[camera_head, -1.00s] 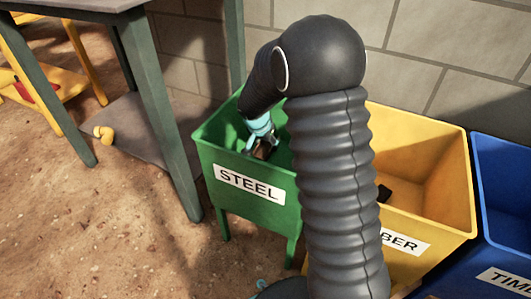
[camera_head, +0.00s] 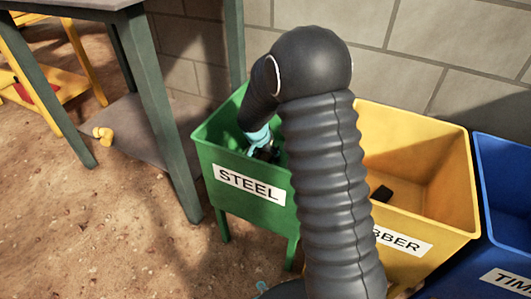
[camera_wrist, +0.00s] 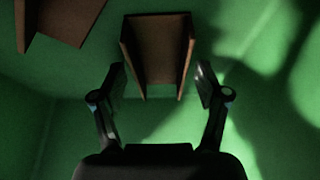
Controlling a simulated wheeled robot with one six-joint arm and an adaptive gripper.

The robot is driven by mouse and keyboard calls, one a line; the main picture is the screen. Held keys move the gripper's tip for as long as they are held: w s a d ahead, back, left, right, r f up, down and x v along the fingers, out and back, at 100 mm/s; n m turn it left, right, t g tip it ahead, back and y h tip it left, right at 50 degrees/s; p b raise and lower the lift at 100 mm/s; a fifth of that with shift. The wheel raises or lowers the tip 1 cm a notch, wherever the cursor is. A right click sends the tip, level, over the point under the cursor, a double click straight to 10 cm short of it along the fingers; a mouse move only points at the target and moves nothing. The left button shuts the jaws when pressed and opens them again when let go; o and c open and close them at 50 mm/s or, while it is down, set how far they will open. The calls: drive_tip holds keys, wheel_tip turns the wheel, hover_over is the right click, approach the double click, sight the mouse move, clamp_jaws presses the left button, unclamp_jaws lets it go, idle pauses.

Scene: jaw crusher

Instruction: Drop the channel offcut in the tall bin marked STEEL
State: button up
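The green bin marked STEEL (camera_head: 220,205) stands on legs left of centre in the head view. My gripper (camera_head: 262,152) is down inside its mouth, partly hidden by my arm. In the wrist view my gripper (camera_wrist: 161,82) is open, with its fingers spread apart. A brown U-shaped channel offcut (camera_wrist: 158,50) shows between and beyond the fingertips, with a gap to each finger. Green bin walls surround it. I cannot tell whether it rests on the bin floor. In the head view the offcut cannot be made out.
Another brown piece (camera_wrist: 68,20) lies in the bin at the wrist view's upper left. A yellow bin (camera_head: 440,200), partly labelled "BBER", holds a dark piece (camera_head: 381,193). A blue bin (camera_head: 505,195) stands further right. A table leg (camera_head: 160,120) is close on the left.

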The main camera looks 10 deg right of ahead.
drive_tip(key=shift+s+r, duration=0.1)
drive_tip(key=shift+r, duration=0.4)
drive_tip(key=p+v, duration=0.2)
drive_tip(key=v, duration=0.9)
drive_tip(key=s+d+r+n+y, duration=0.1)
drive_tip(key=s+d+r+n, duration=0.3)
drive_tip(key=s+r, duration=0.95)
drive_tip(key=s+d+r+n+t+y, duration=0.1)
drive_tip(key=s+r+n, duration=0.1)
drive_tip(key=s, duration=1.5)
drive_tip(key=shift+s+d+n+t+y, duration=0.3)
drive_tip(key=shift+n+t+y, duration=0.1)
drive_tip(key=shift+n, duration=0.2)
drive_tip(key=shift+r, duration=0.1)
